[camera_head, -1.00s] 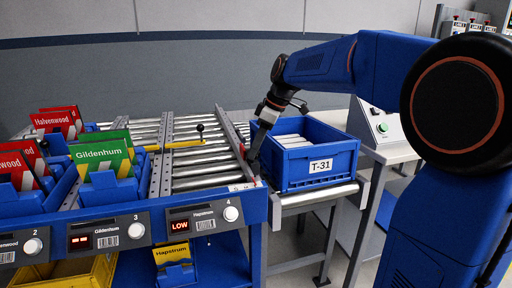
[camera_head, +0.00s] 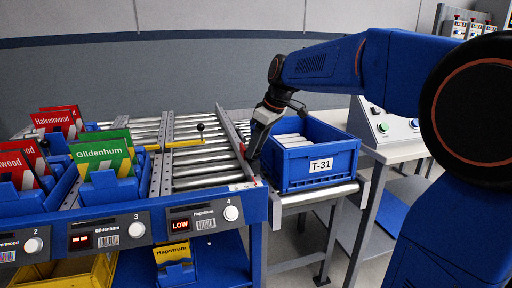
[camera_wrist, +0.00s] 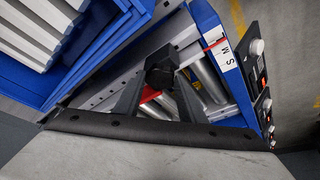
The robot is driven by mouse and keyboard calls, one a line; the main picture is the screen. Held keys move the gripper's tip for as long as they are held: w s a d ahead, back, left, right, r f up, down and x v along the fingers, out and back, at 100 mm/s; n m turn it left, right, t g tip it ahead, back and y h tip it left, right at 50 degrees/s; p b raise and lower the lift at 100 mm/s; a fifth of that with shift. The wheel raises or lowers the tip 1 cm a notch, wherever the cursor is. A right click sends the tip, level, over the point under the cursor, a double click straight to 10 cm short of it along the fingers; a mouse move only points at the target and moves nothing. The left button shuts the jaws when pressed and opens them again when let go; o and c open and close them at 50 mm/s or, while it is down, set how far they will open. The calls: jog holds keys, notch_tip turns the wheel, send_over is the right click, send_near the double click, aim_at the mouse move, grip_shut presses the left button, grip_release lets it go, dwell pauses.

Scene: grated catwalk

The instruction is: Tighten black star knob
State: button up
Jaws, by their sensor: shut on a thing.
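The black star knob (camera_wrist: 161,68) shows in the wrist view between the tips of my gripper (camera_wrist: 155,88), at the side rail of the roller conveyor. The two grey fingers are shut on it. In the head view my gripper (camera_head: 254,154) points down at the conveyor's right rail, just left of the blue bin, and it hides the knob there. A red strip and a white label with letters and a red mark lie beside the knob in the wrist view.
The blue T-31 bin (camera_head: 318,153) stands close to the right of my gripper, holding white items. Metal rollers (camera_head: 200,170) lie to the left. A black-knobbed lever (camera_head: 201,128) stands on the conveyor. A control box (camera_head: 385,124) is at the right.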

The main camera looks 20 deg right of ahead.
jog(key=o, duration=1)
jog(key=shift+o, duration=0.2)
jog(key=v, duration=1.7)
jog(key=shift+r, duration=0.25)
jog(key=shift+w, duration=0.1)
